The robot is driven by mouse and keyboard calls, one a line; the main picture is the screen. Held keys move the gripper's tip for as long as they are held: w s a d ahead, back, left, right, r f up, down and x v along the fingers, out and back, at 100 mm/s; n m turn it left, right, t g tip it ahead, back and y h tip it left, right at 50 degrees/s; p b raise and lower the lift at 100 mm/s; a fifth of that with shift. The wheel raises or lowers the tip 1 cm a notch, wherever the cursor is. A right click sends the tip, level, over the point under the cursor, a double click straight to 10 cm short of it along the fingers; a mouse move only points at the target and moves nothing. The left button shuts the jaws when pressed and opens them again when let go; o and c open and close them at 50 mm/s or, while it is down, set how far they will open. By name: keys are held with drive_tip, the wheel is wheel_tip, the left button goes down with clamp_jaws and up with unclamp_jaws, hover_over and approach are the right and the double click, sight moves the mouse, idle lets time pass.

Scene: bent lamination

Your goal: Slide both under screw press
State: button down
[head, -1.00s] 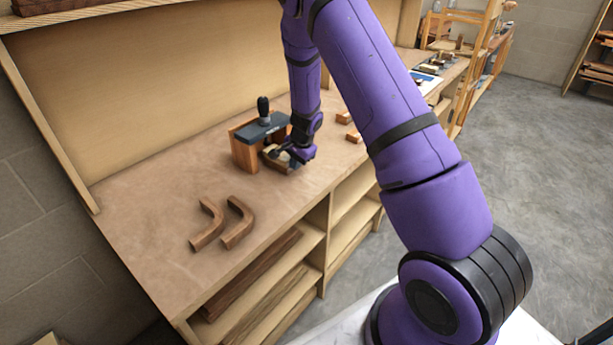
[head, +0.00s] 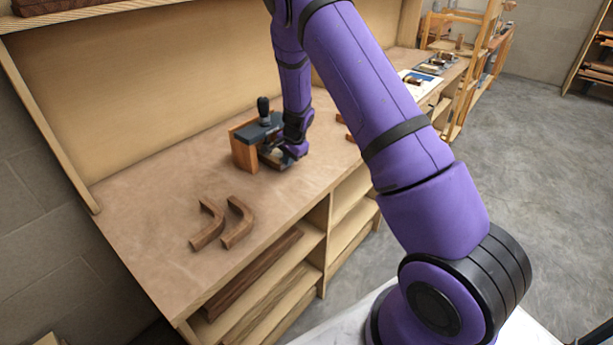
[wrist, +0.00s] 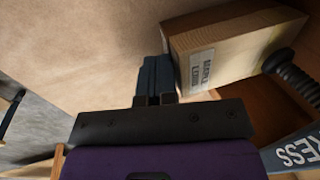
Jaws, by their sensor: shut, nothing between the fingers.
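The screw press (head: 243,152) stands on the bench, with an orange-brown wooden body, a dark top and a black screw handle. Its lettered dark part (wrist: 298,156) and black screw (wrist: 291,76) show at the right of the wrist view. A pale wooden block (wrist: 225,45) with a printed label lies beside the screw, partly inside the press; it is mostly hidden in the head view. My gripper (wrist: 154,75) is shut and empty, its fingers low along the block's left side. In the head view my gripper (head: 275,160) is at the press's right front; contact is unclear.
Two bent brown wood pieces (head: 207,226) (head: 238,223) lie on the bench (head: 150,205) left of the press. Another small wood piece (head: 341,118) is partly hidden behind my arm.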

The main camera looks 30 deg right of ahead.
drive_tip(key=shift+w+a, duration=0.25)
drive_tip(key=shift+w, duration=0.5)
drive_tip(key=shift+w, duration=0.1)
drive_tip(key=shift+w+a, duration=0.25)
drive_tip(key=shift+w, duration=0.15)
drive_tip(key=shift+s+d, duration=0.25)
drive_tip(key=shift+s, duration=0.35)
drive_tip(key=shift+s+d, duration=0.25)
drive_tip(key=shift+s, duration=0.4)
drive_tip(key=shift+s+d, duration=0.25)
drive_tip(key=shift+s, duration=0.35)
drive_tip(key=shift+r, duration=0.15)
drive_tip(key=s+v, duration=0.1)
drive_tip(key=v, duration=0.7)
drive_tip(key=shift+d, duration=0.15)
